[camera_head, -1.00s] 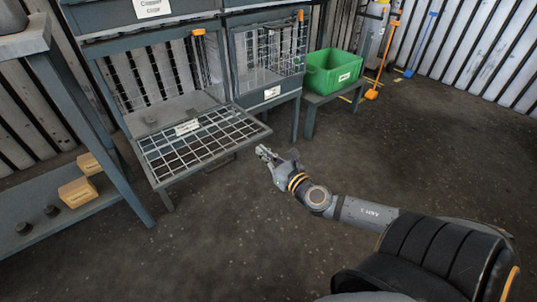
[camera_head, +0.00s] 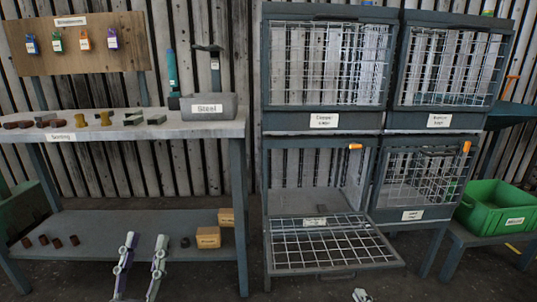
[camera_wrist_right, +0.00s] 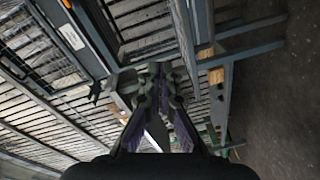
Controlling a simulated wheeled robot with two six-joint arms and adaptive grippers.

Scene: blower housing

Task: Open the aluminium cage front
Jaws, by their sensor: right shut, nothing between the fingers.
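The lower-left cage (camera_head: 268,190) in the head view has its wire mesh front (camera_head: 335,245) folded down, sloping outward, with a handle along its outer edge. The small label (camera_head: 314,222) at its sill is too small to read. An orange latch (camera_head: 355,147) sits at the opening's top right. My right gripper (camera_head: 361,294) shows only its tip at the bottom edge, below and apart from the lowered front. In the right wrist view its fingers (camera_wrist_right: 153,72) are shut and empty. My left gripper (camera_head: 144,238) is open and empty, in front of the bench's lower shelf.
The upper cages (camera_head: 323,122) and the lower-right cage (camera_head: 412,215) have their fronts up. A green crate (camera_head: 497,210) stands at the right. A bench (camera_head: 130,130) with several parts and a grey bin (camera_head: 208,107) stands at the left. Boxes (camera_head: 208,238) lie on its lower shelf.

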